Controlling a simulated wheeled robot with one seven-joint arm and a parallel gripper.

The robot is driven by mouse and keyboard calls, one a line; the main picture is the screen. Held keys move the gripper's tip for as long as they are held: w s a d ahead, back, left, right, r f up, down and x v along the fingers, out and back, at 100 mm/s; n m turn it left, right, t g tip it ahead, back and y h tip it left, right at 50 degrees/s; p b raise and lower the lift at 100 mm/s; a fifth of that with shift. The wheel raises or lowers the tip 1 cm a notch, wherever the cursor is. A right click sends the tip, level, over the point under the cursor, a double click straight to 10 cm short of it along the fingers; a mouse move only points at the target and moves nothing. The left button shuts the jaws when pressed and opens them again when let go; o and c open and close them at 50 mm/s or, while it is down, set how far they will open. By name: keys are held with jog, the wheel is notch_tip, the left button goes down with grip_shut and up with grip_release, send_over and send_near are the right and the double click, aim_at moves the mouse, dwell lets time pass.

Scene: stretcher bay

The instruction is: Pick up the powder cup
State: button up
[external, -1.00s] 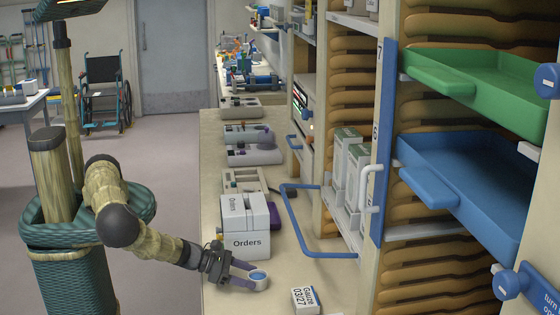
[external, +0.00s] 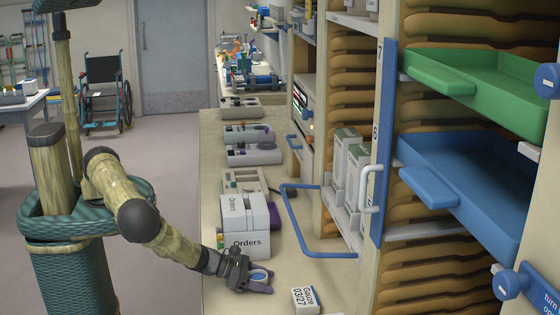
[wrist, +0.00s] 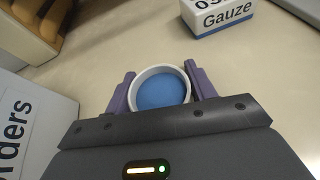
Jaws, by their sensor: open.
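The powder cup (wrist: 160,88) is a small round white-rimmed cup with blue inside, standing on the counter. In the wrist view it sits between the two purple fingers of my gripper (wrist: 161,88), one finger on each side. The fingers are open; whether either touches the cup I cannot tell. In the external view my gripper (external: 259,284) is low over the counter, with the cup (external: 260,274) between its fingers. The cup's near lower side is hidden by the gripper body.
A white Orders box (external: 245,243) stands just behind my gripper and shows at left in the wrist view. A Gauze box (external: 305,300) lies to the right. A blue rail handle (external: 318,254) and shelves border the counter (external: 222,170) on the right.

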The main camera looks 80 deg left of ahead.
jog(key=c, duration=0.6)
notch_tip(320, 180, up, 10)
jog(key=b, duration=0.2)
dwell(0.3)
dwell(0.4)
